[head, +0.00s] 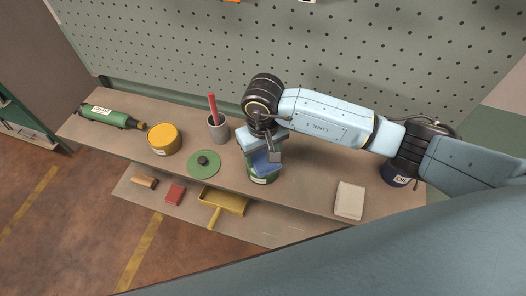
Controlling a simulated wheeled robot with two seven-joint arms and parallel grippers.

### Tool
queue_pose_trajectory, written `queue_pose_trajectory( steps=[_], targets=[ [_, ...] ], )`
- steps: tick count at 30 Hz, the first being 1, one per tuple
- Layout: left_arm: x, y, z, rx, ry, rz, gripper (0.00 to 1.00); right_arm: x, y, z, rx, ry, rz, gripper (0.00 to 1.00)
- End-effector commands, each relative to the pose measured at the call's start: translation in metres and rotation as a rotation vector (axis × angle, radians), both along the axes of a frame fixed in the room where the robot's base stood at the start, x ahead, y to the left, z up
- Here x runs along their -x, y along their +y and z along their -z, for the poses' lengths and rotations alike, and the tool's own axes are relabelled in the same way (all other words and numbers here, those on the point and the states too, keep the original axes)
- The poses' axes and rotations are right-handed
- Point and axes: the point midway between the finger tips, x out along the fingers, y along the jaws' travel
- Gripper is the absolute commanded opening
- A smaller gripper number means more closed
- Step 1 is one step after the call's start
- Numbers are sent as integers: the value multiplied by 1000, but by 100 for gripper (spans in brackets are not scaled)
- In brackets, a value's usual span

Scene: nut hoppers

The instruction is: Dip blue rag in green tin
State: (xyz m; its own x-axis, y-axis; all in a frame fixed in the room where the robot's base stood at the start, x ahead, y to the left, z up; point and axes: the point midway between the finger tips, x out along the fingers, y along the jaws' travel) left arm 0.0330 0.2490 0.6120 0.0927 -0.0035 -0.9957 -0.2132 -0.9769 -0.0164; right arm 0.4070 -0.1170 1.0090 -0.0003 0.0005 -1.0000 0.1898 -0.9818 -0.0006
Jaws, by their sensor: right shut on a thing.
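My right gripper (272,156) reaches in from the right and points down at the middle of the bench. It is shut on the blue rag (266,164), which hangs at the mouth of the green tin (259,180). The rag and gripper cover most of the tin's opening, so I cannot tell how far inside the rag is. The tin stands upright with a pale label on its front. A round green lid with a dark knob (203,165) lies on the bench to the left of the tin. My left gripper is out of view.
A lower shelf holds a yellow dustpan (222,201). A pegboard rises behind.

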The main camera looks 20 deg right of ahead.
Motion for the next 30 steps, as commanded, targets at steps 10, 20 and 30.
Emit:
queue_pose_trajectory(
  steps=[10, 20, 30],
  targets=[
    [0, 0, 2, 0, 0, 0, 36, 0, 0, 0, 0, -1, 0, 43],
    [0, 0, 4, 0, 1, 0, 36, 0, 0, 1, 1, -1, -1, 43],
    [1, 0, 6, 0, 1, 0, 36, 1, 0, 2, 1, 1, -1, 43]
  ],
)
